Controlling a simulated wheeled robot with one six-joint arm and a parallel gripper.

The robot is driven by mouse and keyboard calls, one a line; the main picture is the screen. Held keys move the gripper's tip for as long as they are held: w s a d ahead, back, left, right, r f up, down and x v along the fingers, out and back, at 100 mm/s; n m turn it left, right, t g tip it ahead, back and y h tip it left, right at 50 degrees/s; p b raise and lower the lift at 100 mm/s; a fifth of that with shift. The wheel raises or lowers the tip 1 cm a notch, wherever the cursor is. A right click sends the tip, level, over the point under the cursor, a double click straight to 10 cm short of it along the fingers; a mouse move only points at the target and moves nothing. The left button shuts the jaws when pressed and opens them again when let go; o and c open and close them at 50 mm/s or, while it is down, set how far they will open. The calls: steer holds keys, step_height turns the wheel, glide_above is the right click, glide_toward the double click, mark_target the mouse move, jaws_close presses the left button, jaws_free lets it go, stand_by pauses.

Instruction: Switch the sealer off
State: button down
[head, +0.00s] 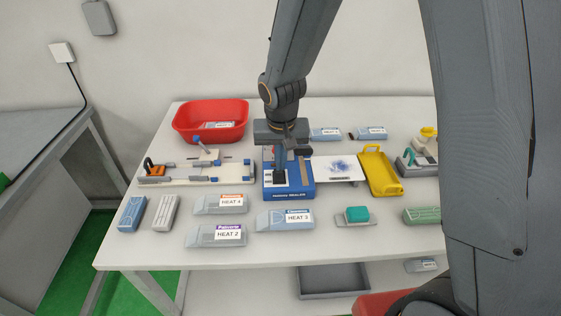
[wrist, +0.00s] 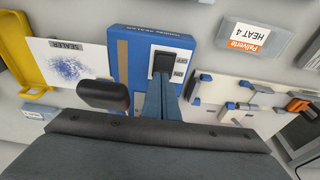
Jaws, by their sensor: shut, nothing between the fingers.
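The sealer is a blue box (head: 296,192) in the middle of the table; its blue top also shows in the wrist view (wrist: 123,48). A black rocker switch (wrist: 164,62) sits on a pale plate on its top, with small lettering beside it. Which way the rocker is tipped I cannot tell. My gripper (head: 280,178) points down over the sealer. In the wrist view its fingers (wrist: 161,84) are together and empty, with their tips at the edge of the switch. Whether they touch it I cannot tell. A dark rounded handle (wrist: 103,95) stands beside the fingers.
A white sheet with a blue speckled patch (head: 342,169) and a yellow tray (head: 380,171) lie right of the sealer. A white fixture board (head: 190,174) is to the left, a red bin (head: 211,121) behind it. Several labelled packs, including HEAT 3 (head: 285,219), lie in front.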

steer(key=shift+w+f, duration=0.1)
steer(key=shift+f, duration=0.55)
steer(key=shift+f, duration=0.1)
steer(key=shift+w+f, duration=0.15)
steer(key=shift+s, duration=0.2)
steer(key=shift+s, duration=0.7)
steer(key=shift+r, duration=0.2)
steer(key=shift+r, duration=0.25)
steer(key=v, duration=1.3)
